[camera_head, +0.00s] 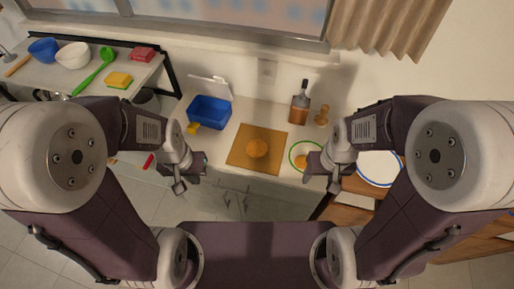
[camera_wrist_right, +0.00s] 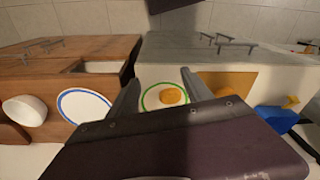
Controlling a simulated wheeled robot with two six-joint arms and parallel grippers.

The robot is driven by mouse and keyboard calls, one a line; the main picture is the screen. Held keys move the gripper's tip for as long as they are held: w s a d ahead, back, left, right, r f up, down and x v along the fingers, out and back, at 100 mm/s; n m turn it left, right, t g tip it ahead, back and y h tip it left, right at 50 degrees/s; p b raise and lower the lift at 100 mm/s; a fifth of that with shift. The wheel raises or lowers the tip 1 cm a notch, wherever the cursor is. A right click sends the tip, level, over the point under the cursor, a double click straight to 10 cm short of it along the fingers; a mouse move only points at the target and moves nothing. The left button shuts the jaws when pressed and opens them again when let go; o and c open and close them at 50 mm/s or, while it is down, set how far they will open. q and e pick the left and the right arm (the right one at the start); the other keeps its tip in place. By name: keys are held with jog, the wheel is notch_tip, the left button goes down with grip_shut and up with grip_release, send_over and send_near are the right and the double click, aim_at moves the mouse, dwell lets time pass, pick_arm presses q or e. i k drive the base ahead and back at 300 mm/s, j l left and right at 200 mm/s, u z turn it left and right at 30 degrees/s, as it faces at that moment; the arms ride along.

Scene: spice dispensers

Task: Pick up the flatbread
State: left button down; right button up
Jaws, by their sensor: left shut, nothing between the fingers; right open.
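A round tan flatbread (camera_head: 257,148) lies flat on an orange-brown board (camera_head: 240,159) on the counter in the head view. A second round, orange-tan piece (camera_head: 302,161) lies on a green-rimmed plate (camera_head: 293,149) to the right. That piece (camera_wrist_right: 172,96) and plate (camera_wrist_right: 146,103) appear between the open fingers of my right gripper (camera_wrist_right: 160,77) in the right wrist view, apart from them. In the head view my right gripper (camera_head: 333,184) is near the plate's right front side, partly covering it. My left gripper (camera_head: 180,186) is shut and empty, left of the board.
A blue box (camera_head: 209,111) with an open lid stands left of the board. A dark-capped bottle (camera_head: 299,108) and a wooden piece (camera_head: 322,117) stand behind the plate. A blue-rimmed plate (camera_head: 380,168) is at the right. Bowls, sponges and a green spoon (camera_head: 94,73) are on the left shelf.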

aim_at(256, 148)
jog(key=i+j, duration=0.1)
jog(key=j, duration=0.8)
jog(key=i+j, duration=0.15)
jog(key=j, duration=0.3)
jog(key=z, duration=0.05)
